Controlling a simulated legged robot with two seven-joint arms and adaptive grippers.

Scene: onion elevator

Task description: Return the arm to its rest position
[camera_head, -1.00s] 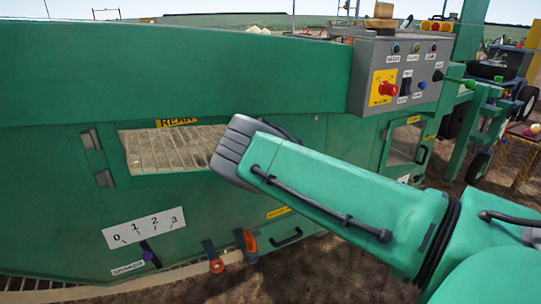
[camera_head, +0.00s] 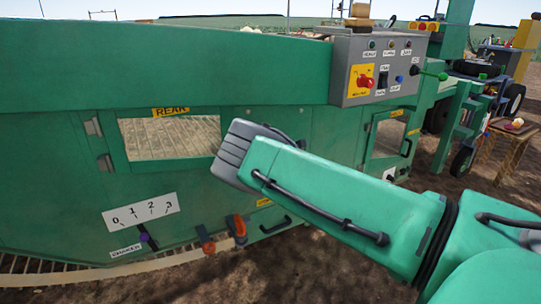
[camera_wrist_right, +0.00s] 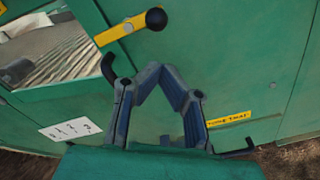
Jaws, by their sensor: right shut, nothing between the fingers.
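My right arm (camera_head: 340,200) comes in from the right in the head view, bent in front of the green machine (camera_head: 50,180). Its grey joint end (camera_head: 240,155) covers the right side of the window marked REAR (camera_head: 170,135). In the head view the right gripper is hidden. In the right wrist view the right gripper (camera_wrist_right: 160,72) is shut and empty, its dark fingers angled together before the green panel. I cannot tell its distance from the panel. My left gripper is not in view.
A grey control box (camera_head: 378,68) with a red knob sits on the machine, right of centre. A 0-to-3 scale (camera_head: 141,212) and orange-red handles (camera_head: 237,228) are low on the panel. Bare soil (camera_head: 320,270) lies in front. A small table (camera_head: 513,140) stands far right.

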